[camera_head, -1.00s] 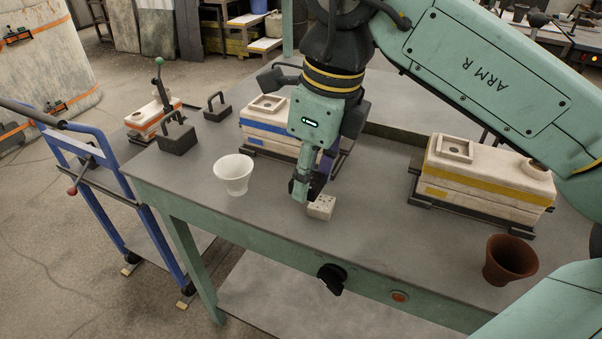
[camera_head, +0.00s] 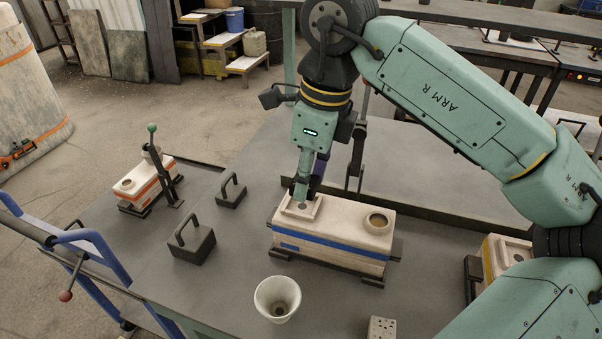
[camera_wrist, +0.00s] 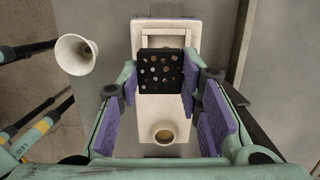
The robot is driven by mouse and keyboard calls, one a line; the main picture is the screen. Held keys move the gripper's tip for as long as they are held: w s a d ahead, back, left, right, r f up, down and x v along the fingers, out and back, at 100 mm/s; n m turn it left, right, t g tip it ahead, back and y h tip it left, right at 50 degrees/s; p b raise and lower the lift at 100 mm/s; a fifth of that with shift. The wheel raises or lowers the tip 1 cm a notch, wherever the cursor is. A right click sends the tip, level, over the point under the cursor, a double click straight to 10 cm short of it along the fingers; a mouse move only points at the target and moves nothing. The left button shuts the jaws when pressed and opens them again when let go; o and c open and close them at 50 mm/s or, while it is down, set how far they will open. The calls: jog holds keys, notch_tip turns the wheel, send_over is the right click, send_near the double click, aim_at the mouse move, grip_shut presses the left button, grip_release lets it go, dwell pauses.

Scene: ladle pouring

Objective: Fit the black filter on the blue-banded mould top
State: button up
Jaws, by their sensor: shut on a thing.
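My gripper (camera_head: 302,188) is over the left end of the blue-banded mould (camera_head: 335,254), at its square basin (camera_head: 289,210). In the wrist view, the black filter (camera_wrist: 161,72), a dark square with many holes, is held between my fingertips with purple pads. It overlaps the near part of the mould's square basin frame (camera_wrist: 167,34); I cannot tell whether it touches the mould. The mould's round opening (camera_wrist: 163,133) is nearer in that view and uncovered. In the head view the filter is mostly hidden by my fingers.
A white funnel-like cup (camera_head: 277,300) stands in front of the mould. A pale holed block (camera_head: 383,329) lies at the bottom edge. Black handled weights (camera_head: 191,243) and an orange-banded mould (camera_head: 143,183) are to the left. A yellow-banded mould (camera_head: 496,262) is partly hidden by my arm.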

aim_at(305, 207)
jog(key=shift+w+a+r, duration=0.1)
jog(key=shift+w+a, duration=0.1)
jog(key=shift+w, duration=0.25)
jog(key=shift+f+b, duration=0.7)
jog(key=shift+f, duration=0.75)
jog(key=shift+f+b, duration=0.6)
jog(key=shift+b, duration=0.2)
jog(key=shift+s+f+b, duration=0.2)
jog(key=shift+f+b, duration=0.15)
jog(key=shift+f, duration=0.05)
dwell(0.3)
jog(key=o, duration=0.9)
jog(key=shift+w+f, duration=0.1)
jog(key=shift+o, duration=0.2)
